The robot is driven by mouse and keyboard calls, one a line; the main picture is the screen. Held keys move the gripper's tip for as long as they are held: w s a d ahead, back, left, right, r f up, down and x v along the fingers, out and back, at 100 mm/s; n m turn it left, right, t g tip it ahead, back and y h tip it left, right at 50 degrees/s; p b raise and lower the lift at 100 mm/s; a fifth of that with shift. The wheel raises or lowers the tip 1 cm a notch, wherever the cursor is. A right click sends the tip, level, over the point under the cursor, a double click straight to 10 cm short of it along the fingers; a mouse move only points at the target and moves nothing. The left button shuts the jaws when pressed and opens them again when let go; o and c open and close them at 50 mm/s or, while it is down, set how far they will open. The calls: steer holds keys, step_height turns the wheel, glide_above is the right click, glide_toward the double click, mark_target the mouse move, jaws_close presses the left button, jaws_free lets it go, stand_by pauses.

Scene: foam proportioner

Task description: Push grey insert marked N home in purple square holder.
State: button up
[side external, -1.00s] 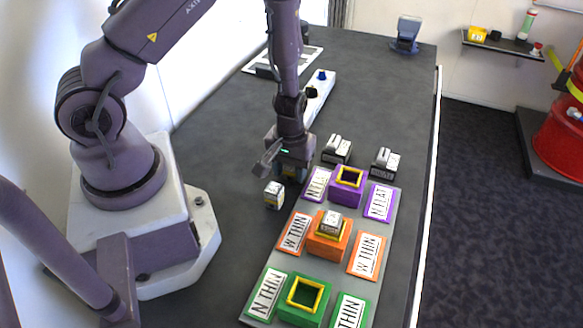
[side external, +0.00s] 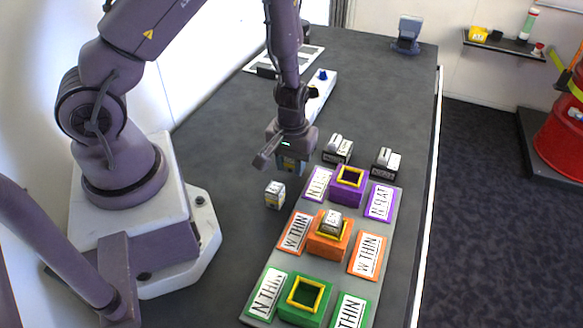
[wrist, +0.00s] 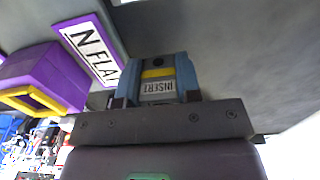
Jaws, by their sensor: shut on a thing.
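My gripper (side external: 290,170) is left of and behind the purple square holder (side external: 347,190), above the table. In the wrist view its blue fingers (wrist: 158,82) are shut on a grey insert (wrist: 157,92) with a yellow band and a label reading INSERT. No N mark can be made out on it. In the side view the insert is mostly hidden by the fingers. The purple holder has a yellow square rim and looks empty. It also shows at the left of the wrist view (wrist: 50,75), apart from the insert.
The grey board (side external: 340,275) also carries an orange holder (side external: 328,246) with a small block in it and an empty green holder (side external: 303,305). A loose small block (side external: 275,195) stands left of the board.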

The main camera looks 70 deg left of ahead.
mark_target(352, 168)
steer(key=r, duration=0.7)
steer(key=shift+d+r, duration=0.15)
steer(key=shift+d, duration=0.05)
steer(key=w+d+r, duration=0.3)
steer(key=w+d, duration=0.5)
steer(key=d, duration=0.2)
steer(key=shift+w+a+f, duration=0.1)
steer(key=shift+a+f, duration=0.05)
steer(key=shift+f, duration=2.8)
steer(key=o, duration=1.3)
steer(key=shift+o, duration=0.2)
steer(key=shift+r, duration=0.1)
